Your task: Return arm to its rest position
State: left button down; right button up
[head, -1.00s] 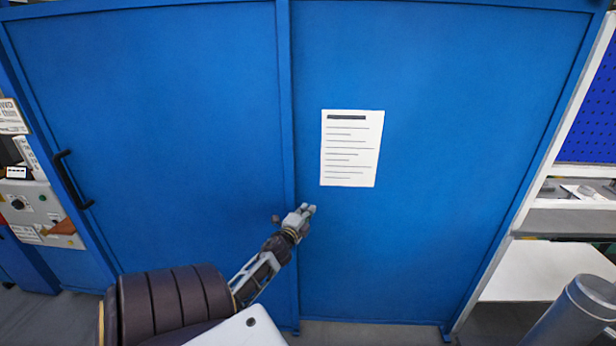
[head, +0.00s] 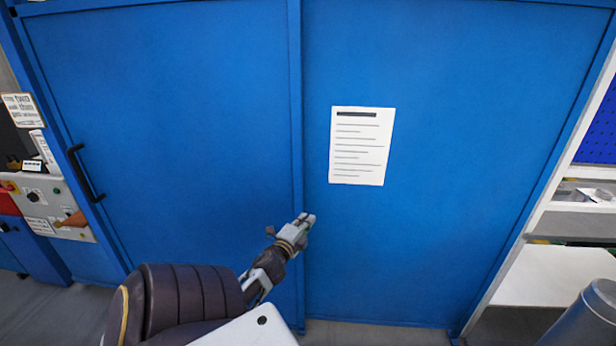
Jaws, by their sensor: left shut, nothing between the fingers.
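My left arm (head: 190,297) comes in from the lower left of the head view and reaches up and right. My left gripper (head: 308,219) is at its end, in front of the blue doors, near the vertical seam between the two panels. Its fingers are together and hold nothing. I cannot tell how far it is from the door surface. My right gripper is not in view.
Large blue doors (head: 440,240) fill the view, with a black handle (head: 86,174) at left and a white printed sheet (head: 360,146) on the right panel. A grey control panel (head: 45,200) is at far left. Shelves (head: 560,275) and a grey cylinder (head: 590,315) are at right.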

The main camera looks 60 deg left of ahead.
pick_arm(q)
jog(key=shift+n, duration=0.4)
dwell(0.5)
